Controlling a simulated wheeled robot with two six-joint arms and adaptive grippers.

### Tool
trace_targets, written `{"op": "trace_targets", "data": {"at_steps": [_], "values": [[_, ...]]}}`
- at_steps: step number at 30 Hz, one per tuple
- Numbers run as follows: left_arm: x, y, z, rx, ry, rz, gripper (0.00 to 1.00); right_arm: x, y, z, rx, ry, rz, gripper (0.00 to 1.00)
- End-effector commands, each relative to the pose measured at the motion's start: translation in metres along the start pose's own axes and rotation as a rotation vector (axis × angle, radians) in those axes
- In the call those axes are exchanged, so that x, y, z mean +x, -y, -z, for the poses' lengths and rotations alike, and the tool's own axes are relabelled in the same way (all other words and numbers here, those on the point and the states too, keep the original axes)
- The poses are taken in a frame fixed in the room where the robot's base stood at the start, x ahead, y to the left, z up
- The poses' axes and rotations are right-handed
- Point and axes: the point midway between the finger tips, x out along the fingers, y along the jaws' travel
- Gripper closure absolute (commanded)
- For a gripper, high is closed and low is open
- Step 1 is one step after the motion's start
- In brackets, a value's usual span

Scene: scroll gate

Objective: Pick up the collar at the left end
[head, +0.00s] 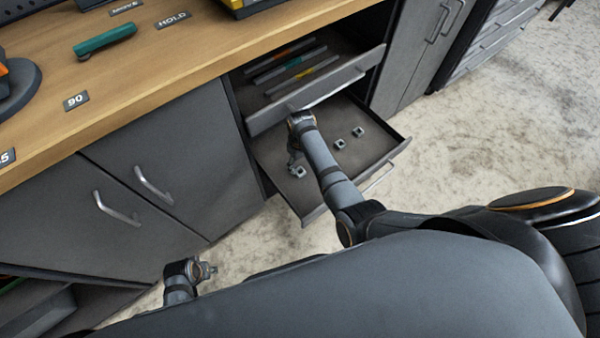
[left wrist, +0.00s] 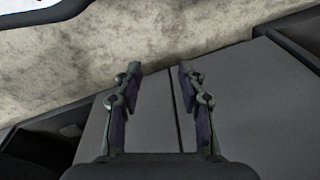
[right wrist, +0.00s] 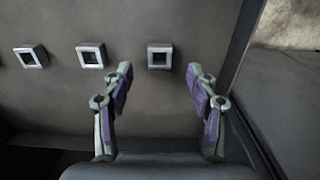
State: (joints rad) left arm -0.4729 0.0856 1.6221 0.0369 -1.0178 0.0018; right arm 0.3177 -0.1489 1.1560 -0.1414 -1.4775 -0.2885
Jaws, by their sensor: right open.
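In the right wrist view the row appears reversed: the left-end collar (right wrist: 160,63) lies just ahead of and between the open, empty fingertips (right wrist: 160,73), not visibly touched. My left gripper (head: 208,270) is low by the cabinet; in the left wrist view its fingers (left wrist: 159,70) are open and empty.
An upper drawer (head: 318,92) with coloured strips is open above and behind the collars. The lower drawer's side wall (right wrist: 238,75) is close right of my right gripper in its wrist view. Cabinet doors (head: 130,205) are left; open floor (head: 490,135) is right.

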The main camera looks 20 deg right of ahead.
Motion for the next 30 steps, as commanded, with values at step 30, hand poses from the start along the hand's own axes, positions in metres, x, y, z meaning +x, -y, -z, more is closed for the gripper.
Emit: {"op": "trace_targets", "data": {"at_steps": [30], "values": [[-0.073,-0.015,0.022,0.009,0.011,-0.034,0.6,0.052,0.0,-0.001,0.001,0.001,0.0,0.77]]}}
